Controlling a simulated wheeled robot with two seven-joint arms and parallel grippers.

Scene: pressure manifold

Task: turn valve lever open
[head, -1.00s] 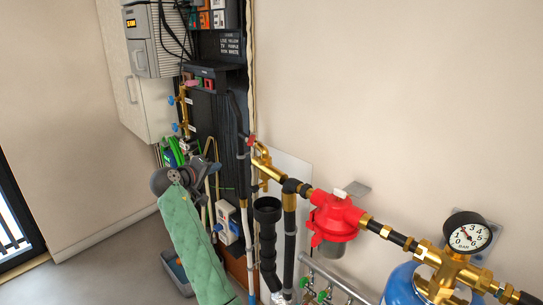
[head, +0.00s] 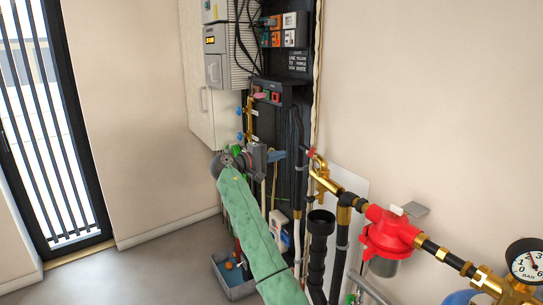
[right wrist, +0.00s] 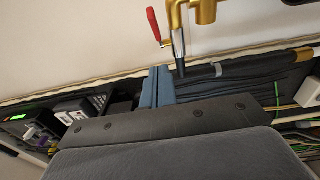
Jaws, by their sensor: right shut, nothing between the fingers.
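The valve lever (head: 311,153) is a small red handle on the brass pipework (head: 322,178) at the top left end of the pipe run. In the right wrist view the red lever (right wrist: 153,24) stands slanted near the top, beside a brass pipe bend (right wrist: 190,12). My right gripper (head: 280,154) is shut and empty, with its blue-grey fingers pointing at the lever from the left. A small gap seems to remain between them in the head view. In the right wrist view the fingertips (right wrist: 156,75) are below the lever, apart from it. My left gripper is not in view.
A red regulator (head: 388,232) and a pressure gauge (head: 526,262) sit along the pipe to the right. A black panel with cables and switches (head: 288,35) stands behind my gripper. A grey bin (head: 234,280) is on the floor. The floor at left is clear.

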